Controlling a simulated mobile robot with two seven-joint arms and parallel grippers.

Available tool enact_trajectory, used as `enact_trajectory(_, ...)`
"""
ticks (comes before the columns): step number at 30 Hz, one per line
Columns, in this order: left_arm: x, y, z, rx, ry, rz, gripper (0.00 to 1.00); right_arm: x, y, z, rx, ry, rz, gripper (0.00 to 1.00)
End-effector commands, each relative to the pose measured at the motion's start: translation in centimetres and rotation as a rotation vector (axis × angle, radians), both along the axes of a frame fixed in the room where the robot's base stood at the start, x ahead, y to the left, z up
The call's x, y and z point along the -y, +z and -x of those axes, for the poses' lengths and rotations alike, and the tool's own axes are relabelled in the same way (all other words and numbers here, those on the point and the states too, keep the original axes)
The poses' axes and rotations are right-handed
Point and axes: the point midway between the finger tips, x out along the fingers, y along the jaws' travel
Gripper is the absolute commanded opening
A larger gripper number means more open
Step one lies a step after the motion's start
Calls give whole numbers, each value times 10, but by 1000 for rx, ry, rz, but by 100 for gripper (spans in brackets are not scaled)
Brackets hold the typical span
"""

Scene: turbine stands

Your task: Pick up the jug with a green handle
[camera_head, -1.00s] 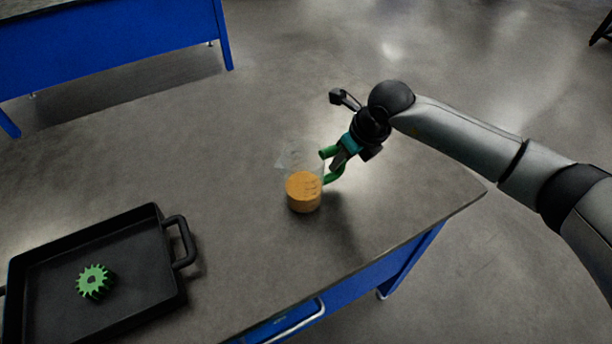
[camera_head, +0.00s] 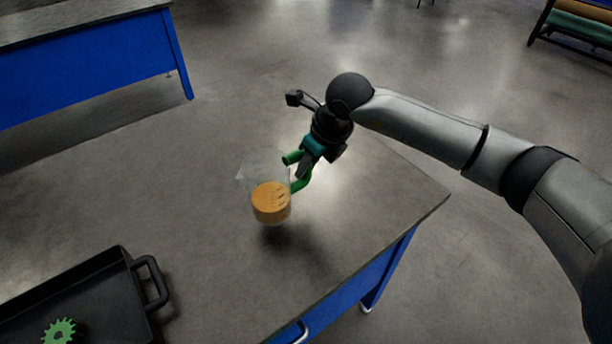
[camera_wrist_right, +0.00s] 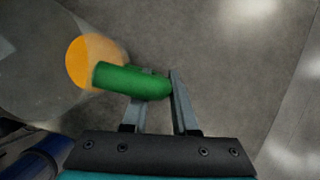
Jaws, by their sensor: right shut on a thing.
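The jug (camera_head: 270,201) is clear, with orange contents and a green handle (camera_head: 300,183). It is near the middle of the head view, slightly tilted, and its shadow on the table shows it held a little above the top. My right gripper (camera_head: 303,172) is shut on the green handle, on the jug's right side. In the right wrist view the green handle (camera_wrist_right: 130,81) lies between the fingers, with the orange contents (camera_wrist_right: 88,60) beyond it. My left gripper is not in view.
The grey table top (camera_head: 370,215) is clear around the jug. A black tray (camera_head: 95,290) with a green gear (camera_head: 58,331) in it is at the lower left. Another blue table (camera_head: 90,65) stands at the upper left. A rack (camera_head: 575,30) is at the upper right.

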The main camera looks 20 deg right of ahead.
Motion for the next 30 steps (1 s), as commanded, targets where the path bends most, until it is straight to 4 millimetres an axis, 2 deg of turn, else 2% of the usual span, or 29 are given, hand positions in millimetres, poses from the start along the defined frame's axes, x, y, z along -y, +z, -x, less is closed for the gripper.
enact_trajectory(1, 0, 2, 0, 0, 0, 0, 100, 0, 18, -2, 8, 0, -1, 0)
enact_trajectory(6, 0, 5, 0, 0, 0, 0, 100, 0, 69, -2, 9, -1, -1, 0)
enact_trajectory(12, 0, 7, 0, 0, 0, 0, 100, 0, 119, -1, 6, -1, -2, 0)
enact_trajectory(15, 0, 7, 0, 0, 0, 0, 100, 0, 136, -1, 5, -1, -1, 0)
enact_trajectory(21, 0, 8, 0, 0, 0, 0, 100, 0, 153, 0, 1, -1, 0, 0)
enact_trajectory(30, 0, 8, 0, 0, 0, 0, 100, 0, 155, 0, 1, -1, -1, 0)
